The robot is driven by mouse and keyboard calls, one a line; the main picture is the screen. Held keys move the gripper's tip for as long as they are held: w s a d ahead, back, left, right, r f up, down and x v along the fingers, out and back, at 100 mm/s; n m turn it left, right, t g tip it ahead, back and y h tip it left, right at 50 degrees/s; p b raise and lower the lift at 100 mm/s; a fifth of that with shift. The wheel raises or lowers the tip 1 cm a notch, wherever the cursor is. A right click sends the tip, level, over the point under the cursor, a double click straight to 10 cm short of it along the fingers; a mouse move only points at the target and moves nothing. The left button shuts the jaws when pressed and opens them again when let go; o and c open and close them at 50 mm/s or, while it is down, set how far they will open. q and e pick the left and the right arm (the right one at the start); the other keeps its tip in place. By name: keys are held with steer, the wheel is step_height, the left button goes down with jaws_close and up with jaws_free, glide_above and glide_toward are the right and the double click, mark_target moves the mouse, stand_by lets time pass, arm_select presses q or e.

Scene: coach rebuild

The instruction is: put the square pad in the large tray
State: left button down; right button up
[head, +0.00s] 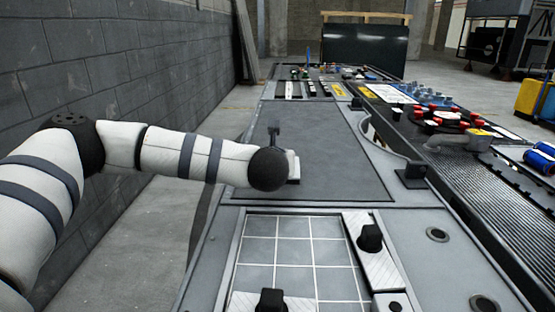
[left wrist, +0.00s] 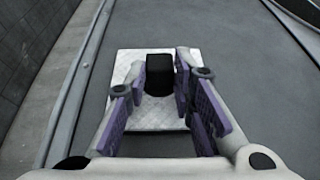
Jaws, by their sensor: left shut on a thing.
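The square pad (left wrist: 125,75) is white and quilted with a black knob (left wrist: 160,72) on top. In the left wrist view it is over a dark grey surface; whether it touches that surface I cannot tell. My left gripper (left wrist: 160,82) has its purple-padded fingers shut on the knob. In the head view my left arm's rounded end hides most of the gripper, and a pale edge (head: 293,166) shows beside it. A large tray (head: 236,262) with a white grid on its floor lies at the near front. My right gripper is not in view.
In the tray, a long white pad with a black knob (head: 370,237) lies along the right, and another knobbed pad (head: 245,301) is at the near left. Much of the grid is bare. A black bracket (head: 411,175) stands right of the dark mat (head: 345,175). A block wall is left.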

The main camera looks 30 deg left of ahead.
arm_select(q)
steer(key=shift+r, duration=0.1)
steer(key=shift+f, duration=0.2)
steer(key=c, duration=1.4)
jaws_free()
steer(key=shift+o, duration=0.2)
steer(key=shift+r, duration=0.1)
steer(key=shift+s+d+r, duration=0.1)
steer(key=shift+d+r, duration=0.05)
steer(key=shift+r, duration=0.15)
steer(key=p+v, duration=0.1)
steer(key=v, duration=1)
steer(key=shift+p, duration=0.3)
steer(key=shift+s+d, duration=0.1)
steer(key=shift+s, duration=0.25)
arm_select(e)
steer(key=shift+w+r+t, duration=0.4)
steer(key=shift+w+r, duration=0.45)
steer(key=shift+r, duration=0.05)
